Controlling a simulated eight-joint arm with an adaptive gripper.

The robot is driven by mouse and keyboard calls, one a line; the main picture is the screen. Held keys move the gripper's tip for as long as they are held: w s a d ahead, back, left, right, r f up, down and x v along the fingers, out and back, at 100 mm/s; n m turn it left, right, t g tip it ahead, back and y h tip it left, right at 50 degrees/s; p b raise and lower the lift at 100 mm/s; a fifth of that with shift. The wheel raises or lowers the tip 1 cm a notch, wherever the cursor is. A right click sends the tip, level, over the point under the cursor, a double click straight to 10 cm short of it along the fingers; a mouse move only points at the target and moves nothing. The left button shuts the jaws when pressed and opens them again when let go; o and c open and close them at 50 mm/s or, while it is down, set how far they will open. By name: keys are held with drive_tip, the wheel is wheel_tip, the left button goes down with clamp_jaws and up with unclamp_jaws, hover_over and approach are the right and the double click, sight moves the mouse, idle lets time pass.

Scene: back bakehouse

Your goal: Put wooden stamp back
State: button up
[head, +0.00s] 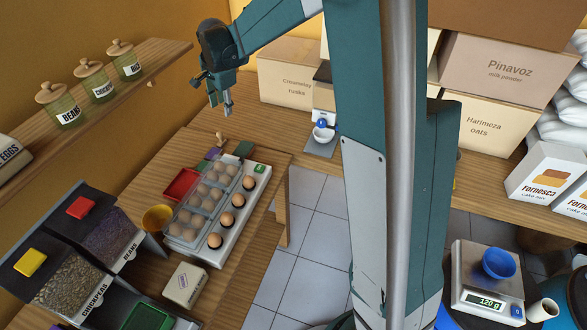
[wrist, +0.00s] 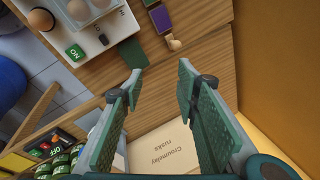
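A small pale wooden knob, which looks like the wooden stamp (head: 220,138), is on the wooden counter near the back wall. In the wrist view the stamp (wrist: 174,44) lies beside the end of a purple pad (wrist: 160,19), beyond my fingertips. My gripper (head: 220,104) is above the counter, higher than the stamp. In the wrist view the two fingers of my gripper (wrist: 160,72) are spread with nothing between them. A dark green pad (wrist: 129,53) lies to the left of the stamp. The stamp's underside is hidden.
An egg tester (head: 229,228) with several eggs and a red tray (head: 181,184) stand on the counter near the stamp. A wall shelf with jars (head: 92,80) is at the left. A rusks box (head: 287,72) stands on the back counter.

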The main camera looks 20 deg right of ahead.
drive_tip(key=s+d+r+n+t, duration=0.1)
drive_tip(key=s+d+r+n, duration=0.15)
drive_tip(key=s+r, duration=0.6)
drive_tip(key=s+d+r+n+t, duration=0.1)
drive_tip(key=s+d+r+n, duration=0.2)
drive_tip(key=s, duration=1.1)
drive_tip(key=s+f+n+t, duration=0.1)
drive_tip(key=s+n, duration=0.3)
drive_tip(key=s, duration=0.7)
drive_tip(key=s+d+f+n, duration=0.1)
drive_tip(key=s+n, duration=0.4)
drive_tip(key=s, duration=0.6)
drive_tip(key=shift+s+f+t, duration=0.35)
drive_tip(key=shift+f+t, duration=0.05)
drive_tip(key=shift+f, duration=0.35)
drive_tip(key=shift+d+f, duration=0.1)
drive_tip(key=shift+f+b, duration=0.25)
drive_tip(key=shift+b, duration=0.1)
